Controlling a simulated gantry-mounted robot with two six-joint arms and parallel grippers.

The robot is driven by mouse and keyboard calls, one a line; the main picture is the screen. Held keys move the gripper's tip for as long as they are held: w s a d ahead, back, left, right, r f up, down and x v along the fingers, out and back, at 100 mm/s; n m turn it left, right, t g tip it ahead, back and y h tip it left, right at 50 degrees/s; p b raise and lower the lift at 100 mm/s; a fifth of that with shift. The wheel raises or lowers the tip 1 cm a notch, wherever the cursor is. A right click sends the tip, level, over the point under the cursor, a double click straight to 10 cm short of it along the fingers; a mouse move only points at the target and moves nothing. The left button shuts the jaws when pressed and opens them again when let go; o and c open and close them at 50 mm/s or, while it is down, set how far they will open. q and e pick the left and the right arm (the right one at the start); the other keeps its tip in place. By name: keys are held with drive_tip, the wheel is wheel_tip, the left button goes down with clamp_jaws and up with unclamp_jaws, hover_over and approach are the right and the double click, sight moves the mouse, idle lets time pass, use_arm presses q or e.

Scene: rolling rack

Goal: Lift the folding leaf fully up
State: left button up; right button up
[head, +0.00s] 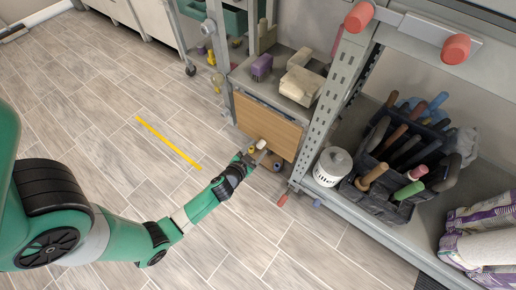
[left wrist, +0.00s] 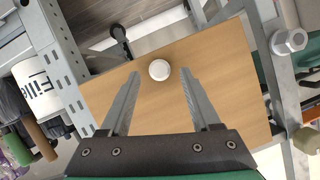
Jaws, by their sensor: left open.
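The folding leaf is a light-brown wooden panel (head: 272,124) that appears to hang down below the front edge of a small shelf. It fills much of the left wrist view (left wrist: 225,75). A round white knob (left wrist: 159,70) sits on its face. My left gripper (head: 257,152) is at the leaf's lower part in the head view. In the left wrist view its two fingers (left wrist: 159,77) are spread, one on each side of the knob, apart from it. In the head view the gripper partly covers the leaf's lower area. My right gripper is in neither view.
The shelf above the leaf holds a purple-topped brush (head: 262,66) and beige blocks (head: 301,84). A perforated metal upright (head: 325,112) stands right of the leaf. Beyond it are a white canister (head: 332,165) and a dark tool caddy (head: 384,210). Floor on the left is open, with a yellow strip (head: 167,142).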

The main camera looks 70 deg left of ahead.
use_arm(q)
drive_tip(key=shift+w+a+f, duration=0.25)
drive_tip(key=shift+w+a, duration=0.15)
drive_tip(key=shift+w, duration=0.1)
drive_tip(key=shift+c, duration=0.2)
clamp_jaws()
idle(0.9)
